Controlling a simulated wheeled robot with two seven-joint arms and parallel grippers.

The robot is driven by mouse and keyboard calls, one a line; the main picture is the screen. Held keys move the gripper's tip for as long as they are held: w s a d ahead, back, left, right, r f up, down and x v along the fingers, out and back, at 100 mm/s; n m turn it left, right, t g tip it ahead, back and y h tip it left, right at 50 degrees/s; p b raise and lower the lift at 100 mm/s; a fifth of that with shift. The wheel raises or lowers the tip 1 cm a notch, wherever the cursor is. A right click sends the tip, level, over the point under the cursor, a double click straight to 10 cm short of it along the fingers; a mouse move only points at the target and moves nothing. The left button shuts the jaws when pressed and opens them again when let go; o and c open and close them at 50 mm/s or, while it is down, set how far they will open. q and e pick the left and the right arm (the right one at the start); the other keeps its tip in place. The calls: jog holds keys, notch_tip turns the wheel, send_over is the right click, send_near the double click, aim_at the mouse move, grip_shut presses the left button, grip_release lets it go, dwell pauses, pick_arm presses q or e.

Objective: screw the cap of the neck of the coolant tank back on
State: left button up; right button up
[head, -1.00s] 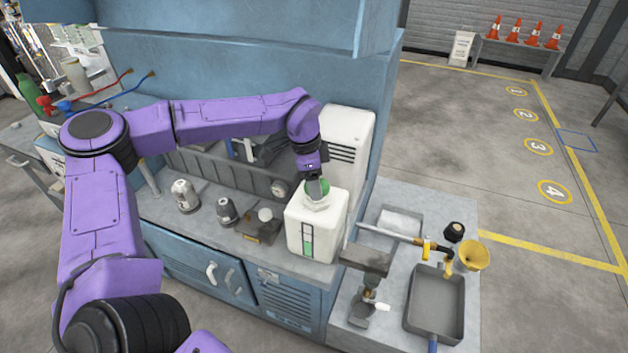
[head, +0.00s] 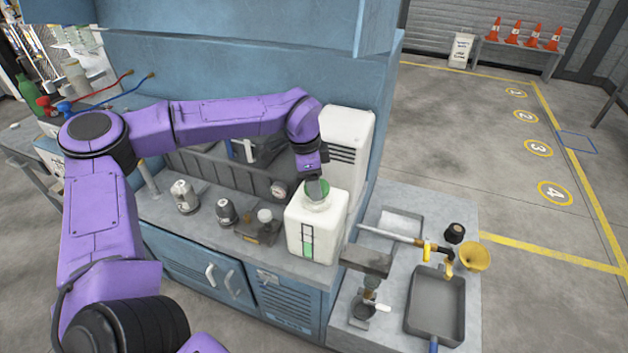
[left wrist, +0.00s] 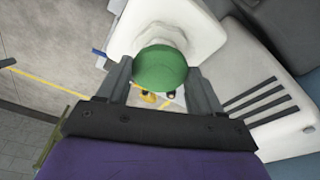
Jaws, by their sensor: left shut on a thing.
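The white coolant tank (head: 312,228) stands upright on the bench, with a green level strip on its front. The green cap (head: 319,188) is at the tank's neck, on top. My left gripper (head: 317,187) is shut on the cap from above. In the left wrist view the green cap (left wrist: 160,68) sits between the two grey fingers of my left gripper (left wrist: 160,75), with the white tank (left wrist: 205,30) beyond it. The threads and the seat of the cap on the neck are hidden. My right gripper is not in view.
A white louvred unit (head: 347,135) stands close behind the tank. Grey fittings (head: 226,210) stand on the bench to the left. On the right side table are a grey tray (head: 436,300), a yellow funnel (head: 473,256) and a black cap-like piece (head: 454,233).

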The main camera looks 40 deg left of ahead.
pick_arm(q)
jog(key=shift+f+b, duration=0.55)
jog(key=shift+b, duration=0.05)
dwell(0.4)
jog(key=shift+r+m+p, duration=0.25)
jog(key=shift+m+p, duration=0.25)
jog(key=shift+p, duration=0.05)
jog(key=shift+m+p, duration=0.4)
jog(key=shift+m, duration=0.2)
jog(key=shift+w+m+g+p, duration=0.15)
jog(key=shift+m+g+p, duration=0.15)
jog(key=shift+m+p, duration=0.5)
jog(key=shift+f+m, duration=0.2)
jog(key=shift+m, duration=0.5)
